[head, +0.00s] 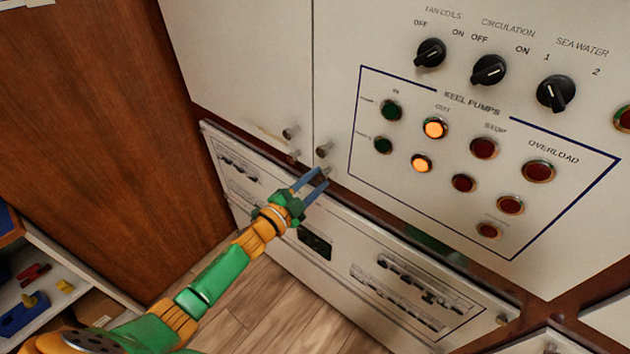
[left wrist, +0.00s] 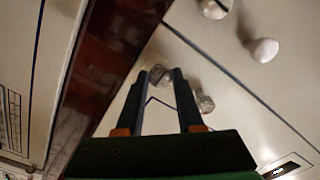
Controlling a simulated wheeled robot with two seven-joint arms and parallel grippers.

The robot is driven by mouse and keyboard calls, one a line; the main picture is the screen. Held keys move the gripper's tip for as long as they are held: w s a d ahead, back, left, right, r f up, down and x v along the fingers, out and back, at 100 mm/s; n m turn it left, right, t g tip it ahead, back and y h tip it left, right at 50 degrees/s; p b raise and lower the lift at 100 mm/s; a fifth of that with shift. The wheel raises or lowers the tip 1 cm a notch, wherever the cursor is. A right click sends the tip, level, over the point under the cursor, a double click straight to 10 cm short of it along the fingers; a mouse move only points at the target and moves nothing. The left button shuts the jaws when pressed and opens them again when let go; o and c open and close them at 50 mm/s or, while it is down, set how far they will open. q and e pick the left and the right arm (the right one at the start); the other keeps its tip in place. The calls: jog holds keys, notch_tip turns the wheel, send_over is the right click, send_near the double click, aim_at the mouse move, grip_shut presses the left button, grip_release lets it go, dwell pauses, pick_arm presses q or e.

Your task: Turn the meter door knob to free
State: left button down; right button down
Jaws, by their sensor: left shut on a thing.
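Two small metal knobs sit at the lower corner of each of two white cabinet doors, either side of the seam. On the right door are an upper knob (head: 323,150) and a lower knob (head: 326,172). My left gripper (head: 321,176) is shut on this lower knob, which shows between its fingertips in the left wrist view (left wrist: 160,74). The upper knob (left wrist: 204,101) stands just beside the fingers there. No label names the meter door, and the held knob's turn angle is hard to read. My right gripper is not in view.
The left door has two knobs (head: 290,133). The right door carries black rotary switches (head: 489,70) and a framed group of pump lamps and buttons (head: 483,148). Below is a white breaker panel (head: 345,235). A brown wooden wall (head: 100,120) and low shelf (head: 50,260) stand left.

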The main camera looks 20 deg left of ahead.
pick_arm(q)
jog(key=c, duration=0.5)
grip_release()
jog(key=v, duration=0.7)
jog(key=shift+r, duration=0.1)
